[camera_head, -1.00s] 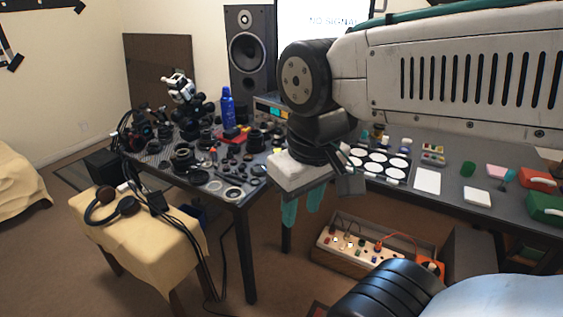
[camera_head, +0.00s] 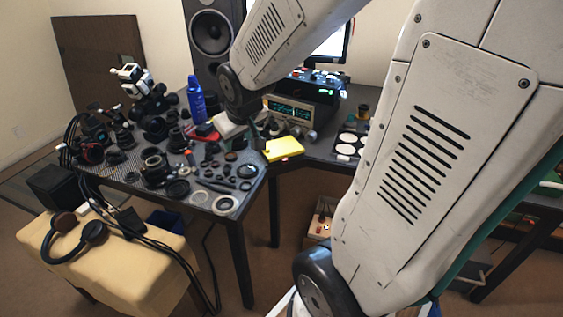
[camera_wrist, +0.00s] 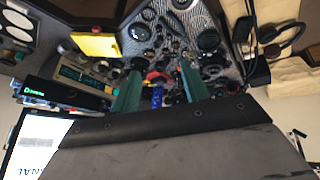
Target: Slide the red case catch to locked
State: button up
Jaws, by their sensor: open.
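No catch is clear enough to tell in the current views. The red case at the far right of the earlier head view is not visible now, with my arm across that side. A small red item (camera_head: 205,132) lies on the left table beside the blue bottle (camera_head: 196,103). In the wrist view the red item (camera_wrist: 155,76) shows between my fingers, too small to read. My gripper (camera_wrist: 160,66) is open, its two green fingers apart with nothing held. In the head view its fingers are hard to make out near the back of the left table.
A yellow box (camera_head: 283,150) with a small red spot on its edge sits near the table corner. Lens parts crowd the left table (camera_head: 262,190). A dark instrument (camera_head: 290,113), a speaker (camera_head: 208,35) and a monitor stand behind. A draped stool (camera_head: 120,265) is at front left.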

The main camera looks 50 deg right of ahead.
jog(key=w+d+f+t+h, duration=0.1)
jog(key=w+d+f+t, duration=0.2)
jog(key=w+d+f, duration=0.6)
jog(key=m+t+h, duration=0.3)
jog(key=t, duration=0.5)
send_near(286, 161)
jog(key=w, duration=0.1)
jog(key=x, duration=0.7)
jog(key=shift+w+d, duration=0.25)
